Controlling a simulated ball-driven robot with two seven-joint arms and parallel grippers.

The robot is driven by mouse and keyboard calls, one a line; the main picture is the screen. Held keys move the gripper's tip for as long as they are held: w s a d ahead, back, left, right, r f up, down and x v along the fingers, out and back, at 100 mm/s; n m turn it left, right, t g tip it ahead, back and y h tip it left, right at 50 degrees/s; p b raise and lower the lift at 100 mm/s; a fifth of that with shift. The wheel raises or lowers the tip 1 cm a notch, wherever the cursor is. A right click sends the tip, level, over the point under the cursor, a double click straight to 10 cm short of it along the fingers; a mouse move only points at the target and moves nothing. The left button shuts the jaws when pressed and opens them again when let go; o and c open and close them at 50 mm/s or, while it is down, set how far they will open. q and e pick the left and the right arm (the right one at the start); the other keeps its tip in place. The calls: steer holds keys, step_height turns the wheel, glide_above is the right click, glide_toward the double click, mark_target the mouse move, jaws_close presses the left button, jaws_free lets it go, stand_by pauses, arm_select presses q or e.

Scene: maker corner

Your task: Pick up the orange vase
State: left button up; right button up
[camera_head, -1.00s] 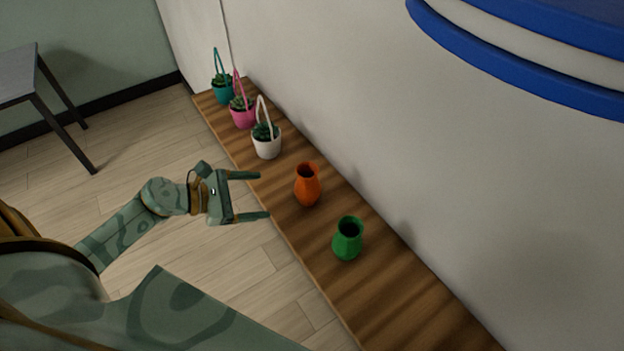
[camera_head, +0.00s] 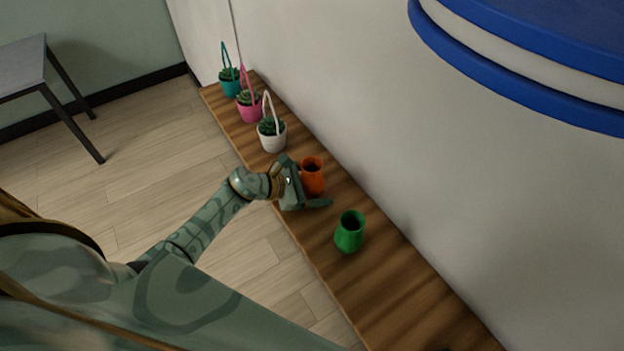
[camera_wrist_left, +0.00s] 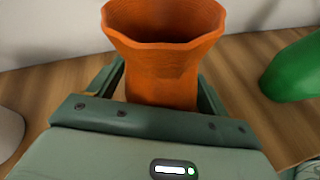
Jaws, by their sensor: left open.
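The orange vase (camera_head: 313,178) stands upright on the wooden shelf, between the white planter and the green vase. It fills the middle of the left wrist view (camera_wrist_left: 165,70). My left gripper (camera_head: 314,190) is at the vase with its jaws open, one finger on either side of the body below the flared rim. In the left wrist view the fingers (camera_wrist_left: 160,92) flank the vase. The vase's lower part is hidden behind the gripper. Whether either finger touches it I cannot tell. My right gripper is not in view.
A green vase (camera_head: 349,232) stands close by on the wooden shelf (camera_head: 385,290). White (camera_head: 272,140), pink (camera_head: 249,110) and teal (camera_head: 231,87) planters with looped handles stand in a row at the far end. A wall runs behind. The shelf's near end is mostly clear.

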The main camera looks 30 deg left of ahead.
arm_select(q)
steer(key=shift+s+a, duration=0.1)
steer(key=shift+c, duration=0.7)
steer(key=c, duration=0.9)
steer(key=shift+c, duration=0.2)
steer(key=shift+r, duration=0.15)
